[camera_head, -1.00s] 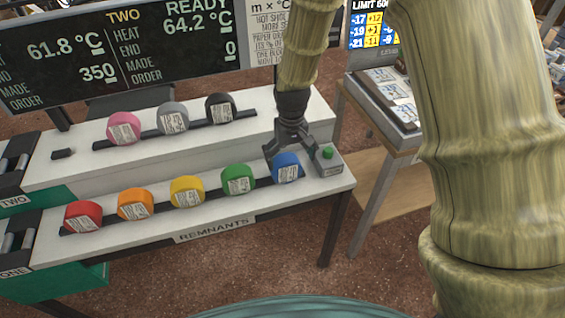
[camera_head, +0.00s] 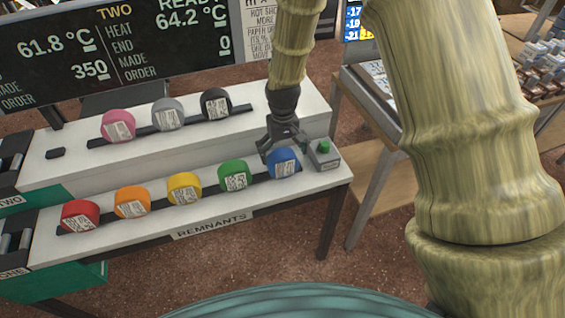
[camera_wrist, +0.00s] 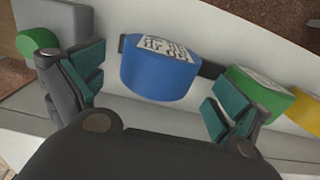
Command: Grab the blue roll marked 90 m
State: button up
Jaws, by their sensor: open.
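The blue roll (camera_head: 283,164) stands at the right end of the front row on the lower shelf, with a white printed label on its face. Its print is too small to read. In the wrist view the blue roll (camera_wrist: 158,72) lies ahead of and between my fingers, with clear gaps on both sides. My gripper (camera_head: 283,147) is open and empty, just above and behind the blue roll. In the wrist view my gripper (camera_wrist: 150,95) has its teal-padded fingers spread wide.
The green roll (camera_head: 234,175) is close to the left of the blue one. A grey box with a green button (camera_head: 324,154) stands close to its right. Yellow, orange and red rolls continue left. Pink, grey and black rolls (camera_head: 216,103) sit on the upper step behind.

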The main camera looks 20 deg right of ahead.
aim_at(283, 160)
jog(key=shift+w+f+p, duration=0.1)
jog(key=shift+f+p, duration=0.5)
jog(key=shift+f, duration=1.75)
jog(key=c, duration=0.9)
